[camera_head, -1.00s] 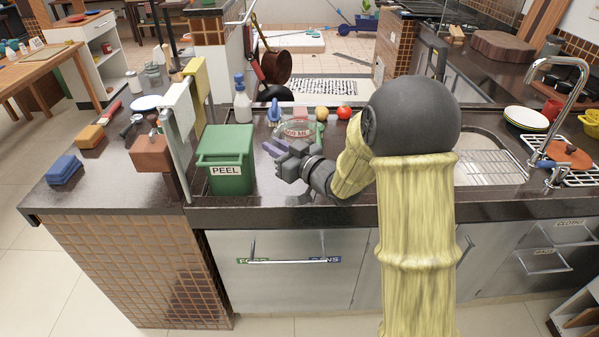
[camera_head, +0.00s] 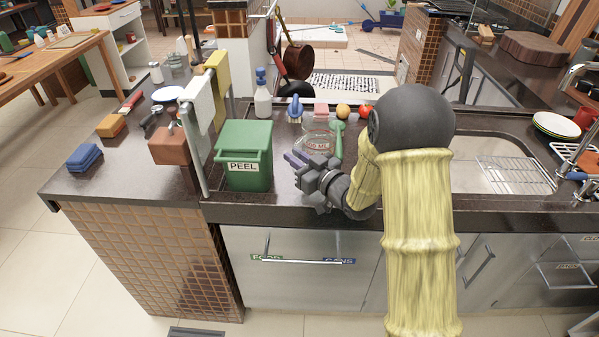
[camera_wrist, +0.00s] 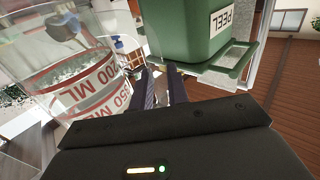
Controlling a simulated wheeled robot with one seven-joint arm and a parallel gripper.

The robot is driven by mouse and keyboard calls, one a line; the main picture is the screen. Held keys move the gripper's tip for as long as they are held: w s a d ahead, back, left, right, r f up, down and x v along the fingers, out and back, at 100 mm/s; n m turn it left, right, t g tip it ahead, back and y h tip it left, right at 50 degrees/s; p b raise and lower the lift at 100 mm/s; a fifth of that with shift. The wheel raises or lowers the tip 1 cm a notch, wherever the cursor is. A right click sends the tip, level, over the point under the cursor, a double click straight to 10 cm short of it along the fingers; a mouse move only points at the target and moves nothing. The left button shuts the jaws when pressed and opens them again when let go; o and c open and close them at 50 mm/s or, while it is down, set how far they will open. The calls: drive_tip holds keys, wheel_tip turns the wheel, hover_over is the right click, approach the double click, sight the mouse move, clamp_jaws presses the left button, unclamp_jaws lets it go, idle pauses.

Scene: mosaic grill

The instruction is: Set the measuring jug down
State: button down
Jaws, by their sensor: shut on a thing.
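The measuring jug (camera_head: 319,146) is clear glass with red markings. In the head view it is upright at the counter, right of the green PEEL bin. In the wrist view the jug (camera_wrist: 75,85) fills the left side and looks tilted with the camera. My gripper (camera_head: 293,160) is at the jug's near left side. In the wrist view my gripper's fingers (camera_wrist: 162,88) are close together beside the jug, shut on it; the gripped part is hard to make out. I cannot tell whether the jug's base touches the counter.
The green PEEL bin (camera_head: 245,150) stands close left of my gripper. A green-handled utensil (camera_head: 338,138) is just right of the jug. The sink lies right.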

drive_tip(key=shift+f, duration=0.25)
drive_tip(key=shift+f, duration=1.95)
drive_tip(key=c, duration=1.4)
unclamp_jaws()
drive_tip(key=shift+w, duration=0.1)
drive_tip(key=shift+o, duration=0.2)
